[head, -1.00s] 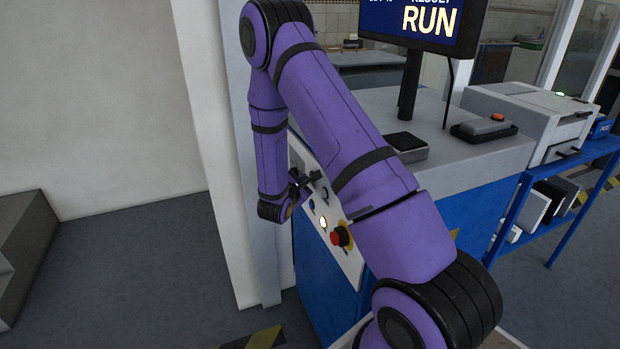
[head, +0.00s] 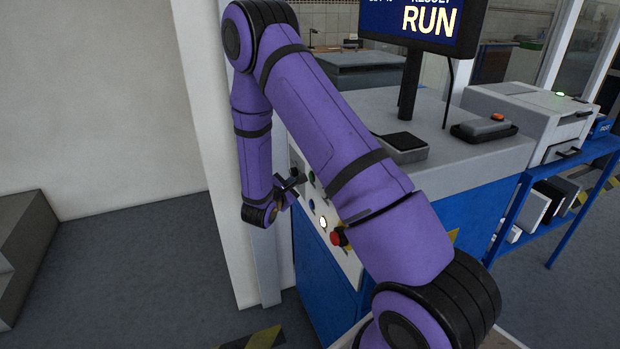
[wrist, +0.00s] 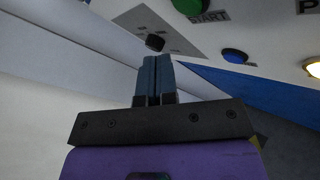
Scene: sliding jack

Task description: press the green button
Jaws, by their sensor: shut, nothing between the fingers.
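The green button (wrist: 188,6) sits on the pale control panel, above the START label, cut off by the top edge of the wrist view. In the head view a small green spot at the panel's upper part (head: 311,177) looks like the same button. My gripper (head: 292,183) is at the panel's left side, apart from the button. In the wrist view my gripper (wrist: 157,58) is shut and empty, its fingertips left of and below the button. A gap between tips and panel is hard to judge.
A black knob (wrist: 154,41) on a grey plate is just beyond the fingertips. A blue button (wrist: 235,56) and a lit yellowish lamp (wrist: 314,68) are to the right. A red mushroom button (head: 338,237) is lower on the panel. A screen (head: 420,22) reads RUN.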

